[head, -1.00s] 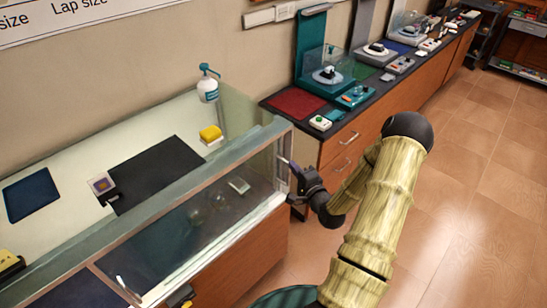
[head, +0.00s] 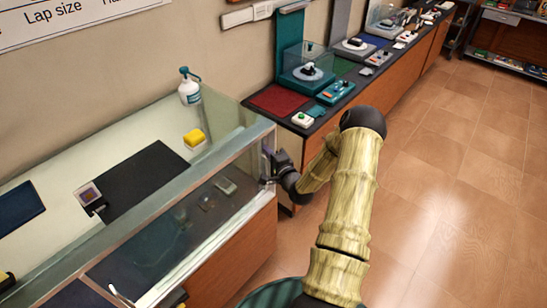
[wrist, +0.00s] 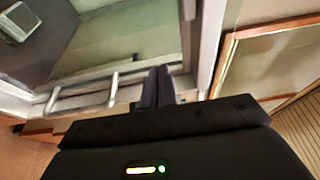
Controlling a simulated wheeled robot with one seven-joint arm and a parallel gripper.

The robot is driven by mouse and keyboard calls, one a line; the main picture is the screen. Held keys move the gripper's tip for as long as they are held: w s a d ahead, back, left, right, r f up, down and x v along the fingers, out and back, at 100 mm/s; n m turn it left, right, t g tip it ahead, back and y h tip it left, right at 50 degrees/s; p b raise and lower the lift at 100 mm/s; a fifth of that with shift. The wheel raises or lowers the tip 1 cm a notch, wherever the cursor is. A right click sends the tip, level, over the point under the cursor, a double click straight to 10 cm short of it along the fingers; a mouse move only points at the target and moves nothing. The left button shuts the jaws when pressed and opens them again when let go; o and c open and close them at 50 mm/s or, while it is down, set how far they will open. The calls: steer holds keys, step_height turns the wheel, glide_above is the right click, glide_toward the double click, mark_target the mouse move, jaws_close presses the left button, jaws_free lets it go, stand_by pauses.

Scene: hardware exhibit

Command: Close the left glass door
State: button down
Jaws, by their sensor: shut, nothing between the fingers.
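The glass display case (head: 222,158) stands at left in the head view, with a grey frame and a clear front panel (head: 160,245). Which front pane is the left door is hard to tell. A white bar handle (head: 120,296) shows at the bottom edge of the head view. My gripper (head: 268,165) is at the right end of the case front, by the corner post. In the wrist view, the fingers (wrist: 158,86) are together and empty.
A white pump bottle (head: 189,90) stands at the back. A long counter with exhibits (head: 275,99) runs behind my arm. The tiled floor (head: 450,200) at right is clear.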

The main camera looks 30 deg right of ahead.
steer(key=a+p, duration=0.1)
steer(key=a, duration=0.1)
steer(key=a+p, duration=0.1)
steer(key=shift+w+a, duration=0.4)
steer(key=shift+f, duration=0.1)
